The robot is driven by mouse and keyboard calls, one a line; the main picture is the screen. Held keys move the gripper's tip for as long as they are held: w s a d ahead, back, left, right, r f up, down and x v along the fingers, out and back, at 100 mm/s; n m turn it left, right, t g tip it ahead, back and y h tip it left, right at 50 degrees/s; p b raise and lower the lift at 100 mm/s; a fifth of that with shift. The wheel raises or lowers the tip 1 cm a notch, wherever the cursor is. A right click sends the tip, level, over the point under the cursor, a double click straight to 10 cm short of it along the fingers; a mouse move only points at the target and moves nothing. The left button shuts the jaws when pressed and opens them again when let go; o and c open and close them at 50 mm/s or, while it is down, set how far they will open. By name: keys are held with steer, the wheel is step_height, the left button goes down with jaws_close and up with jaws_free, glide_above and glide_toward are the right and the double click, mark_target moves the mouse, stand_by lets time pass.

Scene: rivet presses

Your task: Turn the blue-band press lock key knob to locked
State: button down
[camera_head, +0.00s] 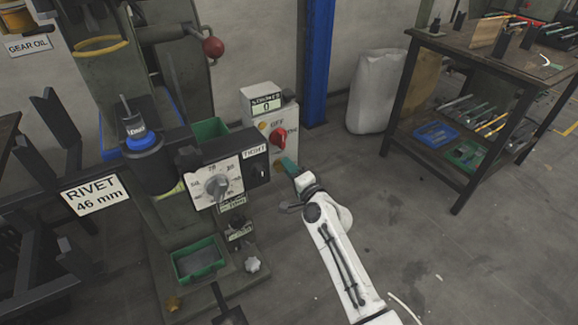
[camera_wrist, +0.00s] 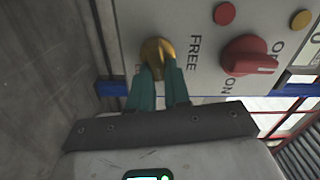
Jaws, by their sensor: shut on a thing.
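The lock key knob (camera_wrist: 157,50) is brass-yellow and sits on the grey control box in the wrist view, beside the word FREE. My gripper (camera_wrist: 160,76) has its green fingers closed on either side of this knob. The fingers and gripper body hide part of the knob and most of the lettering on its other side; I cannot tell exactly which way it points. In the head view my gripper (camera_head: 288,166) reaches the lower part of the control box (camera_head: 258,105), and the knob is hidden there. The press has a blue band (camera_head: 144,143) around its ram.
A red switch knob (camera_wrist: 248,56) marked ON is close beside the lock knob. It also shows in the head view (camera_head: 278,138). A dial panel (camera_head: 216,182) and green bin (camera_head: 198,259) are on the press. A workbench (camera_head: 480,50) stands right; the floor between is clear.

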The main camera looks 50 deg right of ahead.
steer(key=shift+f+m, duration=0.2)
steer(key=shift+m, duration=0.9)
steer(key=c, duration=1.1)
jaws_free()
steer(key=shift+s, duration=0.1)
steer(key=p+v, duration=0.1)
steer(key=v, duration=0.9)
steer(key=shift+s, duration=0.3)
steer(key=shift+a, duration=0.15)
